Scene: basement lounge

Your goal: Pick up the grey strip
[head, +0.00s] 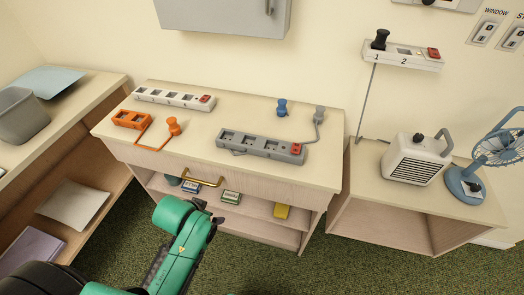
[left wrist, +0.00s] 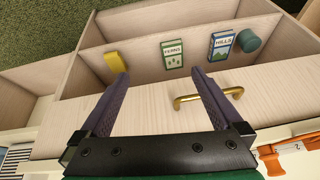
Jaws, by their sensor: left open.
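The grey strip (head: 258,146) lies on top of the wooden cabinet (head: 222,172), toward its front right. It has a row of sockets and a red switch at its right end. A grey cord runs from that end to a grey plug (head: 319,113) standing on the top. My left gripper (head: 204,209) is in front of the cabinet, below the level of its top and apart from the strip. In the left wrist view its two fingers (left wrist: 161,76) are spread with nothing between them. The grey strip cannot be made out in that view. My right gripper is not seen.
A white strip (head: 174,97), an orange strip (head: 132,119), an orange plug (head: 173,126) and a blue plug (head: 282,106) share the top. A brass handle (head: 205,181) juts from the front. A heater (head: 417,159) and fan (head: 478,175) stand right.

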